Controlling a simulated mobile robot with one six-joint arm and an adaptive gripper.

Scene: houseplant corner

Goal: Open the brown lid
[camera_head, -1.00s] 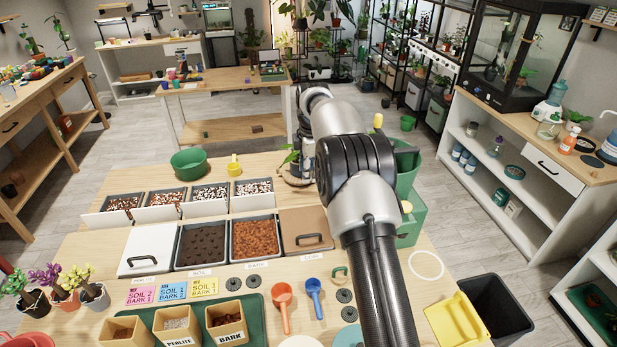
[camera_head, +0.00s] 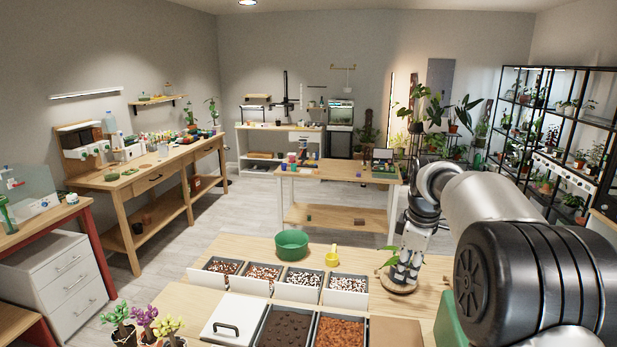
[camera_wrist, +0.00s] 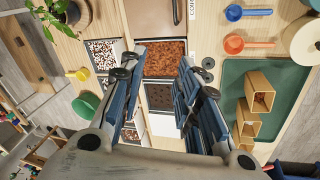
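The brown lid (camera_head: 396,331) lies flat on its bin at the bottom edge of the head view, right of the bark bin. Only its far part shows there and its handle is out of frame. In the wrist view the brown lid (camera_wrist: 148,18) is at the top, cut off by the edge, with its dark handle (camera_wrist: 177,10) partly showing. My gripper (camera_wrist: 159,62) is open and empty, its two fingers spread apart. The lid is ahead of the fingertips in that view, apart from them.
The bark bin (camera_head: 341,332), a dark soil bin (camera_head: 285,328) and a white lid (camera_head: 232,318) line up left of it. Small open bins stand behind. A green bowl (camera_head: 292,244), yellow cup (camera_head: 331,255) and potted plant are farther back. Scoops (camera_wrist: 248,12) and a green tray (camera_wrist: 285,85) lie nearby.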

